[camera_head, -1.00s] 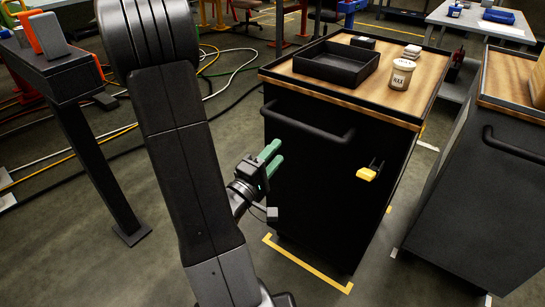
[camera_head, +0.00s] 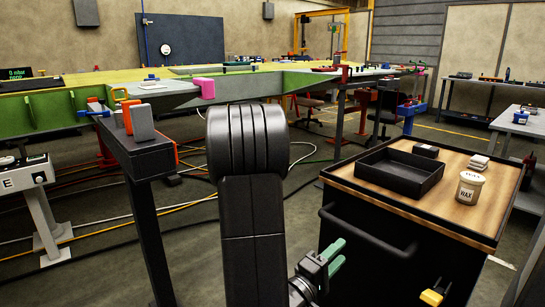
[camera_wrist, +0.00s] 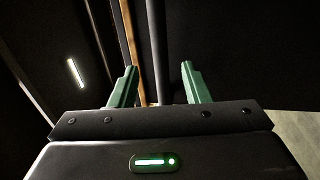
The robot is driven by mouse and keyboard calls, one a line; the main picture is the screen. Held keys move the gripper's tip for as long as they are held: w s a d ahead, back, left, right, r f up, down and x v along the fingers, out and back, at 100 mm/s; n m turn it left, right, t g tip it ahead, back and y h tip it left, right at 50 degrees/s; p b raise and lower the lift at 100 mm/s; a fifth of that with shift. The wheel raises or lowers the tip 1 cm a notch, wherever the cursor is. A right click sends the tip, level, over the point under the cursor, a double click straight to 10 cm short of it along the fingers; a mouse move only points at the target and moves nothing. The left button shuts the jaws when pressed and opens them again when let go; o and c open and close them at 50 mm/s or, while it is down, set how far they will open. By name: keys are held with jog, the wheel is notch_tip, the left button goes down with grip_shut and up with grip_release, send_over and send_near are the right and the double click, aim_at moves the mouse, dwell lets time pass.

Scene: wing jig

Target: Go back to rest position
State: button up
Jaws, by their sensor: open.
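My gripper (camera_head: 333,257) has green fingers and is low in the head view, in front of the black cart's left front area. Dark surfaces and a thin brown edge show beyond the fingers. My dark arm stands upright in the middle of the head view and hides part of the floor behind it.
The black cart (camera_head: 425,211) has a wooden top with a black tray (camera_head: 398,178) and a white WAX jar (camera_head: 470,190). Its handle (camera_head: 368,232) sticks out in front. A yellow clip (camera_head: 432,297) is on its front. A long green wing (camera_head: 290,82) spans the back. A dark stand (camera_head: 150,160) is at left.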

aim_at(356, 236)
jog(key=x, duration=1.1)
jog(key=shift+a+b, duration=0.1)
jog(key=shift+b, duration=0.2)
